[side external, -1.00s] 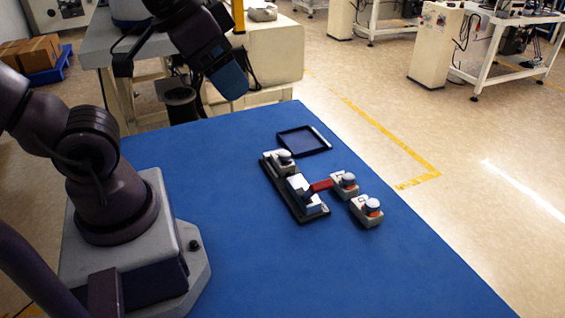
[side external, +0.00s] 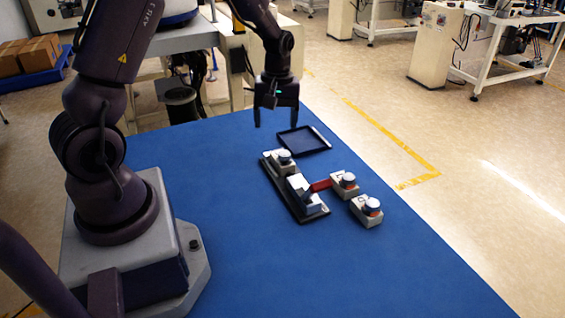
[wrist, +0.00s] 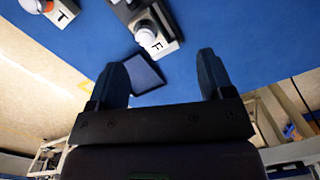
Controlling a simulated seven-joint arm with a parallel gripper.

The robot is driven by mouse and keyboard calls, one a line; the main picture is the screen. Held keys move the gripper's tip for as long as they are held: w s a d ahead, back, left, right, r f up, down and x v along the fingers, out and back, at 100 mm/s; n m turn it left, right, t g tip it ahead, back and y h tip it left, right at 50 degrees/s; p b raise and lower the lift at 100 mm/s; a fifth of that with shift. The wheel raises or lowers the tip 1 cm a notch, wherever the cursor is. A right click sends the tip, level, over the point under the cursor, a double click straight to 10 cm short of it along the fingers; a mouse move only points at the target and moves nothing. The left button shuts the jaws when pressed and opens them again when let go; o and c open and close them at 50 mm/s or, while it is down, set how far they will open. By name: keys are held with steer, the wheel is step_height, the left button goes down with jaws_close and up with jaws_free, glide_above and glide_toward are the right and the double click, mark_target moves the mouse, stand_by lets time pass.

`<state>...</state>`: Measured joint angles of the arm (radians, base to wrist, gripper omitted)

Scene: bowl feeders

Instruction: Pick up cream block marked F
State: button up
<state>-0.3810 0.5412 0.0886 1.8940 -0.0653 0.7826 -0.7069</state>
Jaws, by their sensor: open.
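The cream block marked F (wrist: 162,47), with a pale round knob, shows at the top middle of the wrist view. In the side view it appears to be the block (side external: 283,167) at the far end of the black rack (side external: 308,214), though its letter is unreadable there. My gripper (side external: 276,122) points down with its fingers apart and empty, above the far part of the blue table, short of the block. In the wrist view, the block lies beyond the fingertips of my gripper (wrist: 163,62), apart from them.
A dark shallow tray (side external: 303,141) lies beside the rack's far end. Two more cream knobbed blocks (side external: 341,189) (side external: 362,217) stand right of the rack; one marked T (wrist: 62,14) shows in the wrist view. A red piece (side external: 320,185) sits between rack and blocks. The table's front (side external: 350,280) is clear.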

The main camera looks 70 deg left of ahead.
mark_target(283, 156)
steer(key=w+f+n, duration=0.1)
steer(key=f, duration=0.3)
steer(key=a+f+n, duration=0.1)
steer(key=f, duration=0.4)
steer(key=w+a+f+n, duration=0.1)
steer(key=f+n, duration=0.1)
steer(key=f, duration=0.2)
steer(key=shift+w+f+t, duration=0.2)
steer(key=shift+w+t, duration=0.1)
steer(key=shift+t, duration=0.1)
steer(key=c, duration=1.2)
steer(key=shift+r, duration=0.1)
